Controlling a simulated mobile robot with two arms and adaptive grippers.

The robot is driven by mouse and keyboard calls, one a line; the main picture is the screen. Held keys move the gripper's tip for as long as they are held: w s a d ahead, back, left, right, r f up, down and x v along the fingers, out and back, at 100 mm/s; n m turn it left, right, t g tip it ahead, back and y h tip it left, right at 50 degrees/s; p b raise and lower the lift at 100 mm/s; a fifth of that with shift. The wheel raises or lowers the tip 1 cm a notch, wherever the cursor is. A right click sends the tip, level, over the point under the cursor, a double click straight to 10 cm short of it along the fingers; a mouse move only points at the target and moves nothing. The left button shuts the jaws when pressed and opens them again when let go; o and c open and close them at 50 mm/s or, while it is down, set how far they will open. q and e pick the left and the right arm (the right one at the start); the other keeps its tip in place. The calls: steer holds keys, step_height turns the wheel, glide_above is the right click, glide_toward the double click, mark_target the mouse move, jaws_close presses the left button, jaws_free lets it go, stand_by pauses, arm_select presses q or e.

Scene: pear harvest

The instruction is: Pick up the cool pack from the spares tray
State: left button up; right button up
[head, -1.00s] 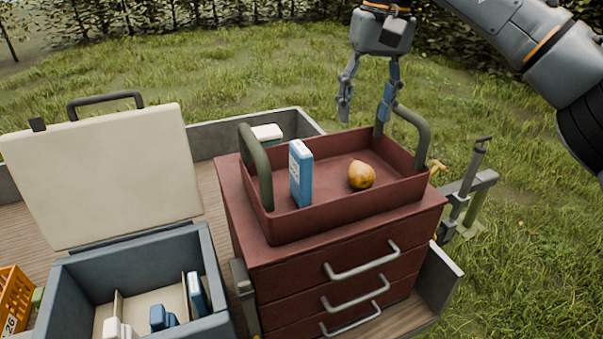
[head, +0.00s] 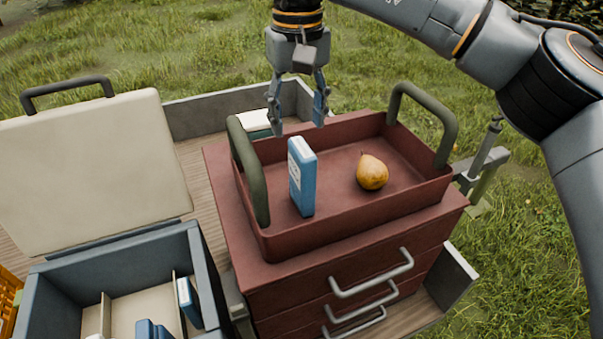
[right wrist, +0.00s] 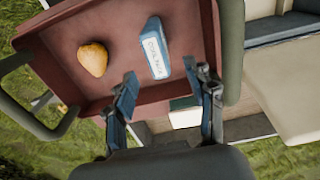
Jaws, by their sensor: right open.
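The cool pack (head: 302,178) is a blue block with a white label side, standing upright in the left part of the red spares tray (head: 350,226). In the right wrist view the cool pack (right wrist: 155,48) lies ahead of the fingers, a little beyond their tips. My right gripper (head: 298,128) is open and empty above the tray's far left edge, behind and above the cool pack and apart from it. In the right wrist view its fingers (right wrist: 160,82) are spread. My left gripper is not in view.
A yellow pear (head: 372,171) lies in the tray, right of the cool pack. Green handles (head: 248,175) rise at both tray ends. The tray stands on a red drawer cabinet (head: 310,290). An open grey cool box (head: 50,285) with blue packs is at the lower left.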

mark_target(302, 147)
step_height(302, 147, down, 2)
steer(key=shift+w+d+f, duration=0.15)
steer(key=shift+f, duration=0.1)
steer(key=shift+w+f, duration=0.1)
steer(key=shift+f, duration=0.2)
steer(key=f+p, duration=0.3)
steer(key=f, duration=0.1)
steer(key=shift+s+d, duration=0.2)
steer(key=shift+s, duration=0.05)
steer(key=shift+f, duration=0.35)
steer(key=shift+w+f, duration=0.1)
steer(key=shift+f, duration=0.1)
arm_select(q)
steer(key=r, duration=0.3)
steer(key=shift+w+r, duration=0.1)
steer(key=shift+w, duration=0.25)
arm_select(e)
jaws_close()
